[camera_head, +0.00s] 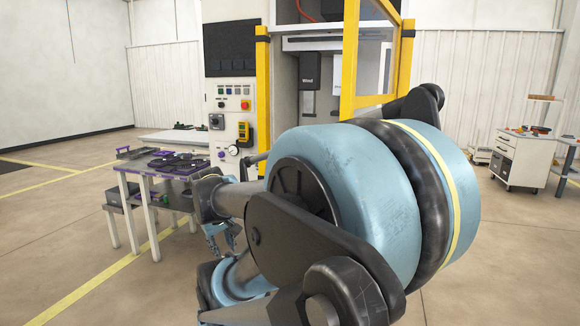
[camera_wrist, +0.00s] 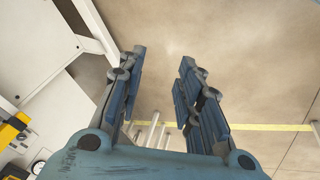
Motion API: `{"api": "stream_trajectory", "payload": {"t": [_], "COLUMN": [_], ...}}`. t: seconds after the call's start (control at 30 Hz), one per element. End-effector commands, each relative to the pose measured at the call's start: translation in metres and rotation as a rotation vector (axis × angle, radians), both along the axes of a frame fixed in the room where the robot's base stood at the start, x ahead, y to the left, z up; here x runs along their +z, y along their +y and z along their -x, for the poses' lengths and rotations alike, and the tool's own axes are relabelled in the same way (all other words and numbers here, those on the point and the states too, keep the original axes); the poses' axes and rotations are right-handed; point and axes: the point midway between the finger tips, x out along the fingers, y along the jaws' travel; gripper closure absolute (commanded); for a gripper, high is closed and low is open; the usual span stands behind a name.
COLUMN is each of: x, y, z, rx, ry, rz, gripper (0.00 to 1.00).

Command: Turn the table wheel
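I cannot pick out the table wheel for certain in either view. A dark, flat, partly round item (camera_head: 172,160) lies on the small purple-edged table (camera_head: 152,222) at the left of the head view, but its shape is too small to tell. My gripper (camera_head: 222,238) hangs low, to the right of that table and in front of the machine. In the wrist view my gripper (camera_wrist: 161,66) is open, its two fingers apart with nothing between them. My own arm hides much of the machine's lower front.
A machine cabinet with a control panel (camera_head: 229,97), a yellow device (camera_head: 243,132), a round gauge (camera_head: 233,151) and a yellow-framed door (camera_head: 348,60) stands behind my arm. A white drawer cart (camera_head: 520,158) stands at right. The floor at front left is clear.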

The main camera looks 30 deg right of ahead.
Motion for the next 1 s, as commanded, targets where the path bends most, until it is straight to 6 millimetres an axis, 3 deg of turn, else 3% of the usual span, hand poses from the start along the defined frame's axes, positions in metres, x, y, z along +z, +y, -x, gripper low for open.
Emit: {"api": "stream_trajectory", "payload": {"t": [0.1, 0.4, 0.7, 1.0], "x": [0.013, 0.049, 0.084, 0.109], "y": [-0.035, -0.122, -0.199, -0.262], "z": [-0.032, -0.100, -0.154, -0.199], "rx": [0.070, 0.276, 0.503, 0.747], "ry": [-0.038, -0.051, 0.053, 0.269], "rz": [0.143, 0.539, 0.940, 1.316], "gripper": [0.68, 0.68, 0.68, 0.68]}}
